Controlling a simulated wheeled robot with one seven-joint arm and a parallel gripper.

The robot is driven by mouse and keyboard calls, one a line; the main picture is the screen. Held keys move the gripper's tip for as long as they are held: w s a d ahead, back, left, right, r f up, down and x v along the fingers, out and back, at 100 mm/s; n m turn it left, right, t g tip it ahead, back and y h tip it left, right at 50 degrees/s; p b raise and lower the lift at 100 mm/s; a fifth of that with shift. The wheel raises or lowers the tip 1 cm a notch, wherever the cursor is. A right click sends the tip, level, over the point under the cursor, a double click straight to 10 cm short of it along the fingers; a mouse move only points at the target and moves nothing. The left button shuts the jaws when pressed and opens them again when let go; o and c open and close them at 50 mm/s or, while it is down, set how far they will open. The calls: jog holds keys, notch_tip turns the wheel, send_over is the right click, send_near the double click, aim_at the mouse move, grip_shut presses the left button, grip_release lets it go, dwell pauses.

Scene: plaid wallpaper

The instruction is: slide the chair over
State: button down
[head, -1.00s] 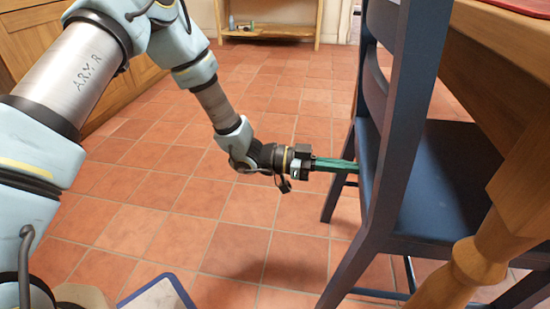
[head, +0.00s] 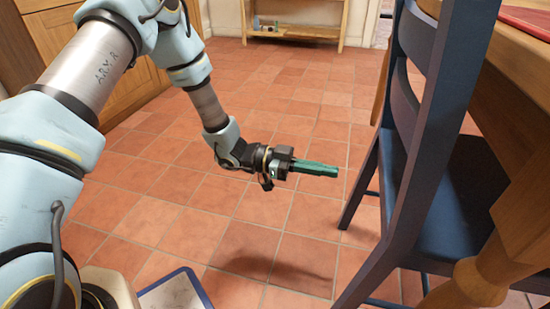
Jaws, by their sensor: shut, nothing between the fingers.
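A dark blue wooden chair (head: 428,130) stands at the right, with its slatted back towards my arm and its blue seat beyond. Its front part is partly hidden by a table leg. My gripper (head: 330,170) has green fingers, shut with nothing between them. It is held above the floor to the left of the chair back, pointing right, with a visible gap between its tips and the chair.
A wooden table (head: 519,105) with a turned leg (head: 478,275) stands at the right, close against the chair. A low wooden shelf (head: 292,38) is at the back. A blue-rimmed flat object (head: 205,292) is at the bottom. Tiled floor (head: 150,215) between is clear.

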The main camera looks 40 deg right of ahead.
jog(key=shift+w+a, duration=0.2)
jog(key=shift+w, duration=0.05)
